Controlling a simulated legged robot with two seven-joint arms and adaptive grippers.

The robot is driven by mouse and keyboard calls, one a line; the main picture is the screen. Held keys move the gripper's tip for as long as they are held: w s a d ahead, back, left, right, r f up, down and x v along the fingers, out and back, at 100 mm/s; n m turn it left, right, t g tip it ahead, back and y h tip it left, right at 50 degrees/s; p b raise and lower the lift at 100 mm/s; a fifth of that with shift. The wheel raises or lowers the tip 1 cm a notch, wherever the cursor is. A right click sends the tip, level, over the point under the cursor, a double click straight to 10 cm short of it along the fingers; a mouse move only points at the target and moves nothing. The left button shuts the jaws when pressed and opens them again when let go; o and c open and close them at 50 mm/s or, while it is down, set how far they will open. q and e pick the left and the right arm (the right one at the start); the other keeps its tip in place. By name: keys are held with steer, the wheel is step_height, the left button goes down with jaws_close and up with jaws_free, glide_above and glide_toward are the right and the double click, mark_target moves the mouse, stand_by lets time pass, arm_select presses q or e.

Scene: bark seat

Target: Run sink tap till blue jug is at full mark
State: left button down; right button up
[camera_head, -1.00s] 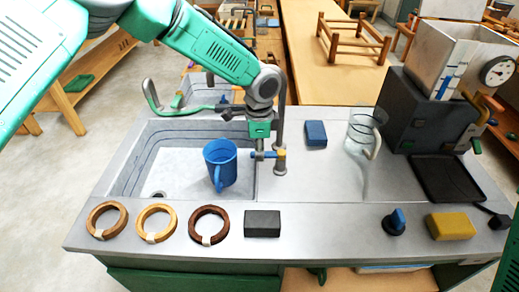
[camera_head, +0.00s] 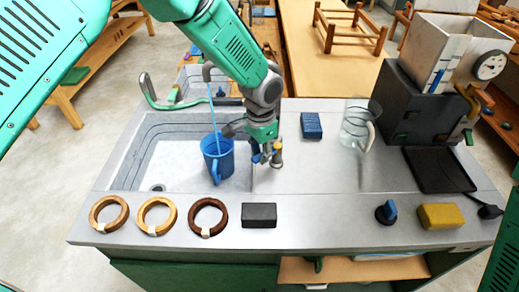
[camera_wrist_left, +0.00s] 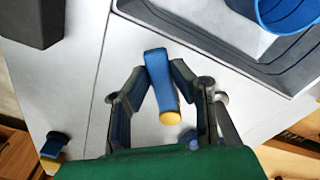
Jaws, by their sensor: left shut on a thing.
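The blue jug (camera_head: 218,162) stands upright in the sink basin (camera_head: 150,140), at its right side. A thin blue stream of water (camera_head: 212,112) falls from the grey tap spout (camera_head: 207,72) into the jug. The water level and any full mark inside the jug cannot be made out. My left gripper (camera_head: 266,150) is at the tap handle, right of the jug. The left wrist view shows its fingers shut on the blue tap lever (camera_wrist_left: 158,75) with a yellow end. The jug's rim also shows there (camera_wrist_left: 288,14). My right gripper is not in view.
Three rings (camera_head: 157,216) and a dark block (camera_head: 259,215) lie along the counter's front. A blue block (camera_head: 311,125) and a clear glass jug (camera_head: 357,125) stand right of the tap. A dark machine (camera_head: 420,105), yellow block (camera_head: 441,216) and blue knob (camera_head: 387,212) are at the right.

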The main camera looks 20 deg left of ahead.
arm_select(q)
steer(key=shift+d, duration=0.1)
stand_by(0.4)
steer(key=c, duration=1.4)
jaws_free()
step_height(320, 180, up, 12)
